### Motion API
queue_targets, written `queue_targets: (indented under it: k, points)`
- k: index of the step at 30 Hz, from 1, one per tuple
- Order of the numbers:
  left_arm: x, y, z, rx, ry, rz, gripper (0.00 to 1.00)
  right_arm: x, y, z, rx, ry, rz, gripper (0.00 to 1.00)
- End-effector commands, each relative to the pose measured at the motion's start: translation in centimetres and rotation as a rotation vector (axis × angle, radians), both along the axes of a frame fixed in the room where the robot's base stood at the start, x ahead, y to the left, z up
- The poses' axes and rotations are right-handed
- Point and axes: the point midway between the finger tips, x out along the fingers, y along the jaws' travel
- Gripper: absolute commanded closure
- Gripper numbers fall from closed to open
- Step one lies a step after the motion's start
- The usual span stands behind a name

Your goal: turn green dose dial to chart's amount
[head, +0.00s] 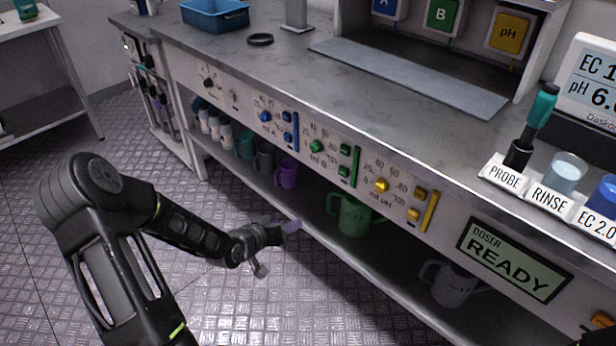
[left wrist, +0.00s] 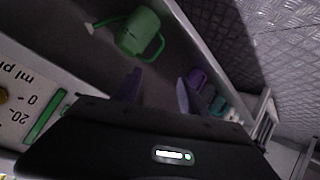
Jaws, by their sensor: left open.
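The green dose dial (head: 316,147) sits on the doser's front panel, between the blue dial (head: 265,117) and the yellow dial (head: 381,185). Its scale is marked ml B; I cannot read its exact setting. My left gripper (head: 290,228) is low in front of the bench, below and apart from the green dial. In the left wrist view its two fingers (left wrist: 157,92) are spread with nothing between them. That view shows part of the panel with a green bar (left wrist: 45,118), but not the green dial. No dose chart is readable. My right gripper is not in view.
A lit sign (head: 512,258) reads DOSER READY. Under the panel, a shelf holds a green watering can (head: 352,216), a grey one (head: 452,286) and a purple mug (head: 286,173). The probe (head: 519,153) and rinse cup (head: 566,172) stand on the bench. Floor at left is clear.

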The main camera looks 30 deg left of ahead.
Motion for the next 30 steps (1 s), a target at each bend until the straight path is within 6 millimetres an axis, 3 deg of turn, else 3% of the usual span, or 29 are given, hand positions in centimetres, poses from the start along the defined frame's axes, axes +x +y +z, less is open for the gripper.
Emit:
queue_targets:
  k: [1, 3, 5, 7, 9, 13, 23, 30]
  points:
    - [1.4, 3.9, 1.6, 0.098, -0.125, -0.004, 0.5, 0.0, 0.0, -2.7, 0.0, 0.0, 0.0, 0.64]
    - [2.9, 6.0, 6.0, 0.207, -0.27, -0.059, 0.5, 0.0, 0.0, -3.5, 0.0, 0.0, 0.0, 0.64]
    - [3.9, 6.1, 9.6, 0.279, -0.376, -0.124, 0.5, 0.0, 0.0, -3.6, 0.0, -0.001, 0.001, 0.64]
    - [4.9, 4.7, 13.3, 0.33, -0.478, -0.211, 0.5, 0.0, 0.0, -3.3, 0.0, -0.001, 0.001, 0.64]
    - [5.4, 3.1, 15.3, 0.353, -0.549, -0.282, 0.5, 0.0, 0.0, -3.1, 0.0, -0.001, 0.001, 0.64]
    - [5.1, 1.7, 16.5, 0.352, -0.608, -0.345, 0.5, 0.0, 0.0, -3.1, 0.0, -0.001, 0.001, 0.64]
    - [5.1, 1.6, 16.5, 0.337, -0.611, -0.339, 0.5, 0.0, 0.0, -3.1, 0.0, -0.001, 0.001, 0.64]
    - [6.8, 1.1, 16.4, 0.336, -0.613, -0.341, 0.5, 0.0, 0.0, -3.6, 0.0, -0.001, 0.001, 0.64]
